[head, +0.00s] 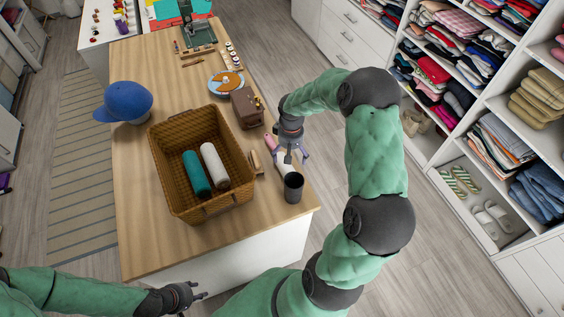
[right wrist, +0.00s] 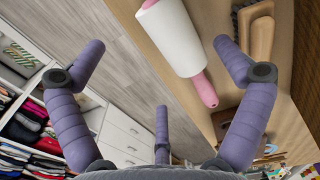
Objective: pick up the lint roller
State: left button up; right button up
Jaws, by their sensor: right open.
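The lint roller has a white roll and a pink handle. It lies on the wooden table to the right of the basket, with its pink handle (head: 271,143) showing in the head view and the rest partly hidden by my right gripper. In the right wrist view its white roll (right wrist: 170,36) and pink handle are clear. My right gripper (head: 293,156) is open and empty above it, its purple fingers (right wrist: 165,65) spread apart; the roller is off to the right of their middle. My left gripper (head: 196,292) is off the table's near edge, away from the roller, holding nothing visible.
A wicker basket (head: 158,172) holds a teal roll and a white roll. A dark cup (head: 293,188) stands close to my right gripper. A wooden brush (head: 256,162) lies beside the basket. A brown box (head: 246,108) and blue cap (head: 125,101) stand farther back. Shelving (head: 470,150) lines the right.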

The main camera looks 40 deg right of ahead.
aim_at(284, 169)
jog(key=f, duration=0.2)
jog(key=w+f, duration=0.1)
jog(key=f, duration=0.3)
jog(key=shift+w+a, duration=0.15)
jog(key=shift+w, duration=0.1)
jog(key=shift+f, duration=0.4)
jog(key=c, duration=1.3)
